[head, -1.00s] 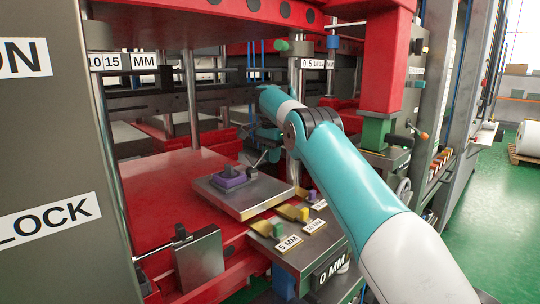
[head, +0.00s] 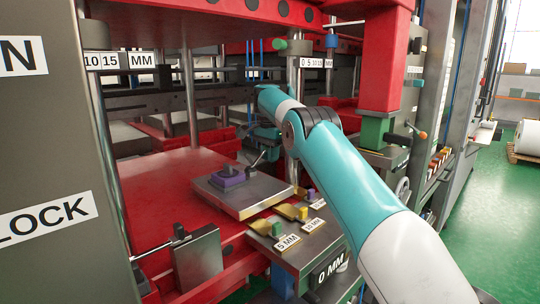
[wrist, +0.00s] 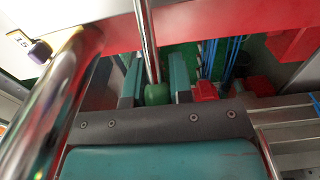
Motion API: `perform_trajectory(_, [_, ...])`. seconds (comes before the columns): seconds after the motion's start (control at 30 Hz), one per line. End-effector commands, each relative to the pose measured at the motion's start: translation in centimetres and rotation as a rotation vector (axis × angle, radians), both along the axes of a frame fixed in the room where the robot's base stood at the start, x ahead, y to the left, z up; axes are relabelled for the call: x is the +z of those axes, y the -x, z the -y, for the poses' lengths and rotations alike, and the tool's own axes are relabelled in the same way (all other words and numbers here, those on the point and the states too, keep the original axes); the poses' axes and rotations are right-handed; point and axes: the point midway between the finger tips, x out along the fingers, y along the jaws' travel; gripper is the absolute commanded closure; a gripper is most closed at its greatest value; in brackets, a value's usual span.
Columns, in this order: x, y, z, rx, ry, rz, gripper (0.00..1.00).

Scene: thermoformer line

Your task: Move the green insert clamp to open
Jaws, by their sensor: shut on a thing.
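In the wrist view, a green knob (wrist: 157,94) on the end of a bright metal rod (wrist: 146,40) sits between the two teal fingers of my gripper (wrist: 155,84). The fingers are shut on this knob, which appears to be the green insert clamp's handle. In the head view, my gripper (head: 266,138) is behind the plate with the purple block, beside an upright steel column. My forearm and wrist hide part of it, and the green knob in its grip cannot be made out there.
A metal plate (head: 255,206) with a purple block (head: 229,176) lies on the red bed (head: 150,195). Small coloured blocks stand by the 5 MM label (head: 287,242). Steel columns (head: 193,100) and the red upper platen (head: 215,22) enclose the space. A purple knob (wrist: 40,52) shows in the wrist view.

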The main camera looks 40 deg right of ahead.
Motion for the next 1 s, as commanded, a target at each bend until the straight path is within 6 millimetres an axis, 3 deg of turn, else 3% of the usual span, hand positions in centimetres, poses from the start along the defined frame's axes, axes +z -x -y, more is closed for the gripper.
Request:
perform_trajectory(0.03, [-0.7,0.1,-0.4,0.006,-0.009,-0.019,1.0])
perform_trajectory(0.27, [-0.7,0.1,-0.5,0.006,-0.009,-0.019,1.0])
perform_trajectory(0.3, [-0.7,0.1,-0.5,0.006,-0.009,-0.019,0.77])
perform_trajectory(0.4, [-0.7,0.1,-0.4,0.005,-0.007,-0.016,0.54])
perform_trajectory(0.73, [0.1,0.1,0.0,0.001,-0.003,-0.006,0.53])
perform_trajectory(1.0, [4.0,0.1,-0.1,0.001,-0.004,-0.009,0.53])
